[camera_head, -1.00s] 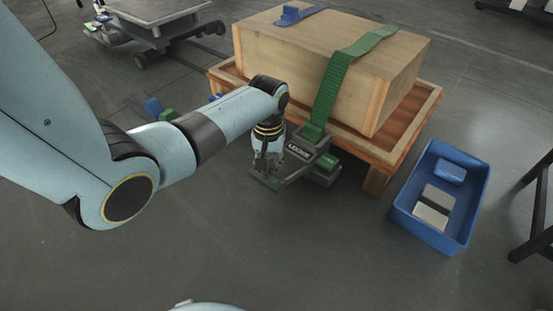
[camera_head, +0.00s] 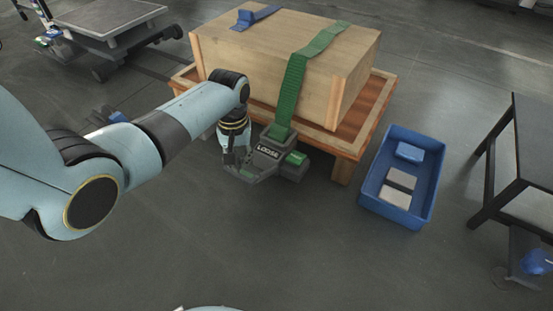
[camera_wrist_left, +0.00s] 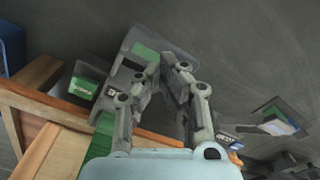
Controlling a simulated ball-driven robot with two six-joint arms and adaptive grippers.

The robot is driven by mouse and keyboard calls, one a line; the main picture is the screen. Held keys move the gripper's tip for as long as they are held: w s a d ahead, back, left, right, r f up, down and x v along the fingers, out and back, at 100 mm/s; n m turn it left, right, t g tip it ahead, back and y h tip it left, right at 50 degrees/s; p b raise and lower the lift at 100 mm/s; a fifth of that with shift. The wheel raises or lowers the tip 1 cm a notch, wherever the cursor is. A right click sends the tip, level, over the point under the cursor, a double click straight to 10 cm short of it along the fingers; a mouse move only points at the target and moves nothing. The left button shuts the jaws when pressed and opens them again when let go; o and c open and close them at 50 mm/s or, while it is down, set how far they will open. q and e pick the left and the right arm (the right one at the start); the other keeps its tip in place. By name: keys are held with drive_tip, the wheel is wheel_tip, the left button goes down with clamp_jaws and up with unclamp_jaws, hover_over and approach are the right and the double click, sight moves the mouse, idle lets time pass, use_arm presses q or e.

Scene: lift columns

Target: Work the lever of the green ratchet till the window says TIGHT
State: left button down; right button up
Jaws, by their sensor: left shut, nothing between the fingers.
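The green ratchet (camera_head: 268,160) is a grey body at the lower end of the green strap (camera_head: 290,95), by the front of the crate. Its window (camera_head: 268,153) reads LOOSE. A green block (camera_head: 296,158) sits on its right side. My left gripper (camera_head: 238,172) points down at the ratchet's left side, shut and empty; its fingertips partly overlap the grey part there, and I cannot tell whether they touch. In the left wrist view, the gripper's fingers (camera_wrist_left: 160,72) are over the grey ratchet (camera_wrist_left: 125,62), which has a green patch. My right gripper is out of view.
A cart (camera_head: 110,18) is behind left. The front floor is clear.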

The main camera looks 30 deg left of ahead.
sight(242, 171)
use_arm(q)
drive_tip(key=shift+f, duration=0.1)
drive_tip(key=shift+f+b, duration=1.65)
drive_tip(key=shift+f, duration=1.3)
drive_tip(key=shift+w+r+p, duration=0.1)
drive_tip(key=shift+r+p, duration=0.5)
drive_tip(key=shift+r, duration=0.05)
wheel_tip(242, 171, up, 5)
drive_tip(key=p, duration=0.5)
drive_tip(key=shift+f, duration=0.2)
